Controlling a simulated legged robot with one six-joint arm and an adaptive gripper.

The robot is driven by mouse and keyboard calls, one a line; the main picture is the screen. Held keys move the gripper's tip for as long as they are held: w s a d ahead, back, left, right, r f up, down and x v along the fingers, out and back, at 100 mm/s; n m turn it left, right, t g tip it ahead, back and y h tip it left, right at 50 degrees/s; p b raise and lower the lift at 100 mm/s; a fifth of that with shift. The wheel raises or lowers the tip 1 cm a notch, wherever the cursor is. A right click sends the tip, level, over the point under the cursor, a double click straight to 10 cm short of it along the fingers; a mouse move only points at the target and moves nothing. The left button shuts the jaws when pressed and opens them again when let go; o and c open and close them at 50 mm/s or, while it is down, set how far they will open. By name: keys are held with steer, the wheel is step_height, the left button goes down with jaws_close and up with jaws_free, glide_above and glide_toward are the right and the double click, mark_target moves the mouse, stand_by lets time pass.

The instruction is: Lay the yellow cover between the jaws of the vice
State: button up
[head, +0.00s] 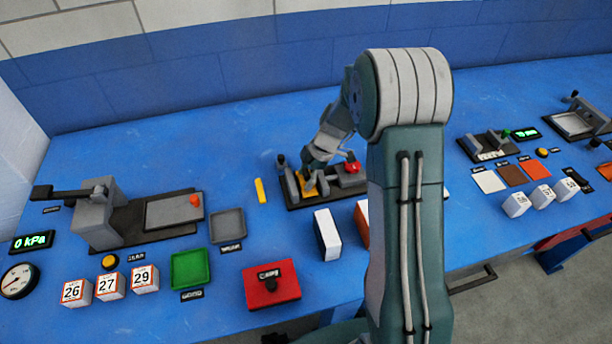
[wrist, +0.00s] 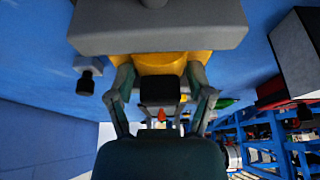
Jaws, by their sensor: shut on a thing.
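The vice (head: 345,180) is a dark base with grey jaws and a red knob, standing at the middle of the bench in the head view. The yellow cover (head: 309,190) shows at the vice's left jaws, low under my gripper (head: 311,173). In the wrist view my gripper (wrist: 160,78) has its fingertips against the yellow cover (wrist: 165,63), shut on it. A grey block of the vice (wrist: 160,40) lies across the view just beyond the cover. My arm hides part of the vice; whether the cover touches the jaws or the base I cannot tell.
A small yellow strip (head: 260,190) lies left of the vice. A white block (head: 327,235) and an orange block (head: 362,223) stand in front. A red box (head: 271,287), a green tray (head: 190,269) and a grey tray (head: 228,226) lie front left. The bench behind the vice is clear.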

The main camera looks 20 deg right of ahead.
mark_target(306, 172)
steer(key=shift+f, duration=0.45)
stand_by(0.5)
steer(key=o, duration=1.2)
steer(key=shift+r, duration=4.25)
